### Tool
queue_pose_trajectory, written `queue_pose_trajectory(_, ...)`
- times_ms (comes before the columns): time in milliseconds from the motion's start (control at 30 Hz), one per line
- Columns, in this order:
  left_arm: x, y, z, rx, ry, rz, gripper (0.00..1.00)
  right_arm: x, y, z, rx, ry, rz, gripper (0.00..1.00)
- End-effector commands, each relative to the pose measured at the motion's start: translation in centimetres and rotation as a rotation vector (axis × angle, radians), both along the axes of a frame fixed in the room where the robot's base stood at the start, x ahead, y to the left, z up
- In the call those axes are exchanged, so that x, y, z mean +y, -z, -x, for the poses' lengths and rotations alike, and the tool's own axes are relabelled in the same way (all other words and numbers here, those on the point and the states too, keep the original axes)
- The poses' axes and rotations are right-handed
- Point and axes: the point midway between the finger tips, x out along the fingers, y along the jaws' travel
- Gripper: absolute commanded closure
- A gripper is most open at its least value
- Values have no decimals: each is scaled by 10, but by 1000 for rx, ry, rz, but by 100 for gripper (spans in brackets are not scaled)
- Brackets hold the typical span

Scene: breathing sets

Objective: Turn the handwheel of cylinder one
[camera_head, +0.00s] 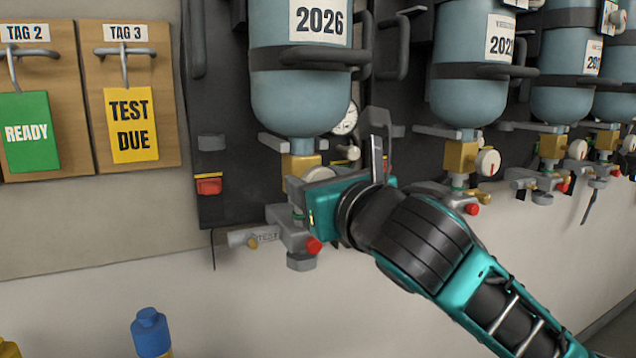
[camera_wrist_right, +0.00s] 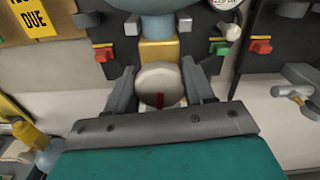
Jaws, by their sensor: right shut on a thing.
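The nearest blue-grey cylinder (camera_head: 298,95), labelled 2026, hangs upright on a dark panel, with a brass valve block (camera_head: 300,163) below its neck. Its pale round handwheel (camera_head: 317,175) is partly hidden by my right gripper (camera_head: 308,190) in the head view. In the right wrist view the handwheel (camera_wrist_right: 160,84), with a short red mark on its face, sits between the two grey fingers of my right gripper (camera_wrist_right: 160,90). The fingers are shut on its sides. My left gripper is not in view.
More cylinders (camera_head: 468,85) with similar valves stand to the right. A pressure gauge (camera_head: 345,120) and a red-tipped fitting (camera_head: 313,245) are close to my right gripper. Tag boards (camera_head: 130,60) hang at left. A blue-capped bottle (camera_head: 150,330) stands at the bottom left.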

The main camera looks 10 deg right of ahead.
Motion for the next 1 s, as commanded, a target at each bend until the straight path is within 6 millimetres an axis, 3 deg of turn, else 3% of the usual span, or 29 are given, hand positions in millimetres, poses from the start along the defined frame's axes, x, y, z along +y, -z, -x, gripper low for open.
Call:
queue_pose_trajectory(700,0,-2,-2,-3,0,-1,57,-3,-7,0,120,-1,-430,78)
queue_pose_trajectory(1000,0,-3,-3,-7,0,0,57,-4,-8,-1,146,-2,-515,78)
